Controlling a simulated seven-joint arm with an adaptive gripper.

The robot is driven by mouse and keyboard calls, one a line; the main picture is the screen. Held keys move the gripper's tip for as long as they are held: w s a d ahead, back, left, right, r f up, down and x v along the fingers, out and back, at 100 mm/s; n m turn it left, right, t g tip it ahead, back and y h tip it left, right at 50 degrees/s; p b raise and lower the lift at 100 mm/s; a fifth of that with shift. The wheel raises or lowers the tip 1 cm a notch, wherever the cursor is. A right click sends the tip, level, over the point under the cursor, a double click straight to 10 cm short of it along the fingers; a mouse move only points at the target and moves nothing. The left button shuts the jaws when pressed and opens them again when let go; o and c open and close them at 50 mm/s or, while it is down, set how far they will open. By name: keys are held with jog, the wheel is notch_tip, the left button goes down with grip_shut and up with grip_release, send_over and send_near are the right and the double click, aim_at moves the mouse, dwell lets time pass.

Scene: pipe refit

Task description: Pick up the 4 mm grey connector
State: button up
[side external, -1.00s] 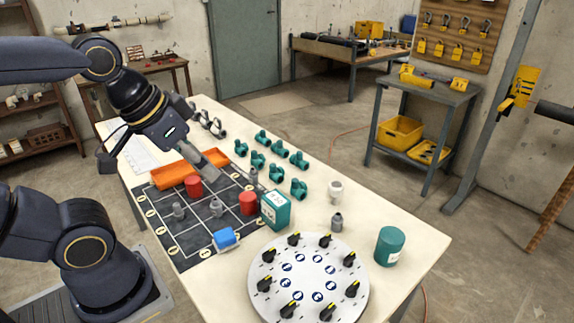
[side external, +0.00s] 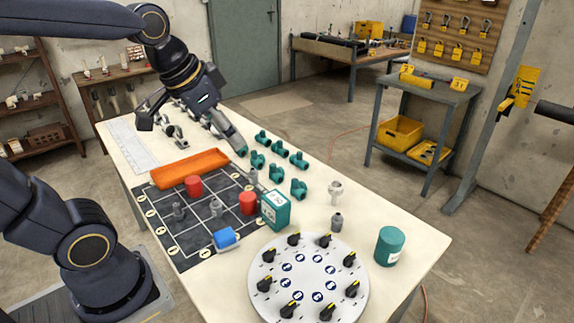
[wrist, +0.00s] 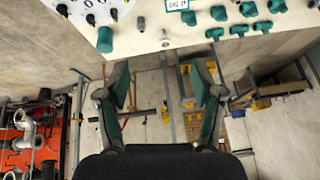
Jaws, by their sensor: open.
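Another grey connector (side external: 336,222) stands off the mat, right of the teal box, and appears in the wrist view (wrist: 140,24). No 4 mm marking is readable. My gripper (side external: 240,150) is at the far side of the table near the teal fittings, empty. In the wrist view my gripper (wrist: 162,72) has its fingers wide apart, with nothing between them.
Teal fittings (side external: 276,172) stand close to my gripper. An orange tray (side external: 190,168), red cylinders (side external: 248,203), a blue block (side external: 226,238), a teal box (side external: 275,209), a teal canister (side external: 390,246) and a round dial plate (side external: 310,283) occupy the table. A pale fitting (side external: 335,192) stands near the right edge.

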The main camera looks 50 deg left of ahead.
jog(key=w+a+f+n+g, duration=0.1)
jog(key=w+a+f+g, duration=0.1)
jog(key=w+a+f, duration=0.35)
jog(key=n+g, duration=0.3)
jog(key=g, duration=0.1)
send_over(215, 205)
notch_tip(215, 205, down, 14)
jog(key=shift+h, duration=0.3)
jog(key=f, duration=1.1)
jog(key=shift+w+a, duration=0.1)
jog(key=shift+a, duration=0.2)
notch_tip(215, 205, down, 6)
jog(key=shift+w+r, duration=0.1)
jog(key=shift+r, duration=0.05)
jog(key=shift+c, duration=0.2)
jog(key=c, duration=1.2)
jog(key=shift+r, duration=0.15)
